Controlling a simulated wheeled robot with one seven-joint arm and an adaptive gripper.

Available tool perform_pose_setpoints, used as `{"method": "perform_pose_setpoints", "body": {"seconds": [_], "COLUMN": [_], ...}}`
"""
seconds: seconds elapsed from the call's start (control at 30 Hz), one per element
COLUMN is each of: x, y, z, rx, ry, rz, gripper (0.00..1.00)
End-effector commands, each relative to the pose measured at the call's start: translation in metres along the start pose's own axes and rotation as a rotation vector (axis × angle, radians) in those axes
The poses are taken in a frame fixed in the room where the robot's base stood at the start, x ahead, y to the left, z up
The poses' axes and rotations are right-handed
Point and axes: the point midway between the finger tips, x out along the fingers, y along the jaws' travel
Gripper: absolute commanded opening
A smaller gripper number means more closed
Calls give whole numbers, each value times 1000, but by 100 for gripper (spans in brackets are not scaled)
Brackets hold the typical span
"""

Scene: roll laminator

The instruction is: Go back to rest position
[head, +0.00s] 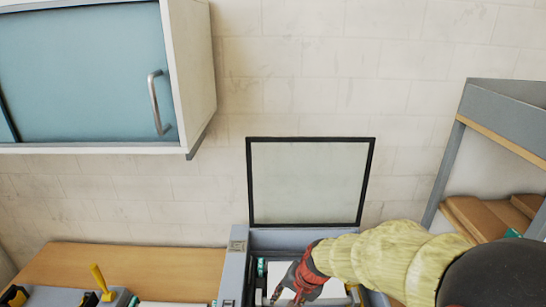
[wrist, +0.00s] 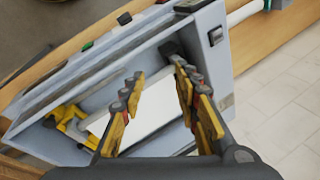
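The roll laminator is a grey machine (head: 234,268) at the bottom middle of the head view, with its black-framed clear lid (head: 370,165) standing up against the wall. In the wrist view the laminator (wrist: 217,65) lies beyond my fingers, with a white sheet or panel (wrist: 153,108) and a yellow part (wrist: 68,122) inside. My gripper (head: 288,294) reaches over the open machine. In the wrist view my gripper (wrist: 155,72) has its yellow-and-grey fingers apart, with nothing held between them. The arm hides part of the machine's right side in the head view.
A wall cabinet (head: 85,75) with a blue door hangs at upper left. A wooden worktop (head: 150,265) runs left of the machine, with a yellow-handled tool (head: 101,280) at lower left. A shelf unit (head: 450,170) stands at right. Light floor tiles (wrist: 280,90) show in the wrist view.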

Motion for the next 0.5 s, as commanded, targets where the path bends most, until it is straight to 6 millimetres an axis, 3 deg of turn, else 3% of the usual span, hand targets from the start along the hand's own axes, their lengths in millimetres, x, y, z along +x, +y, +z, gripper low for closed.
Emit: {"method": "perform_pose_setpoints", "body": {"seconds": [0.2, 0.5], "x": [-21, -34], "y": [74, 166], "z": [57, 109], "rx": [-276, -474], "ry": [-40, 9], "rz": [84, 201], "gripper": [32, 32]}}
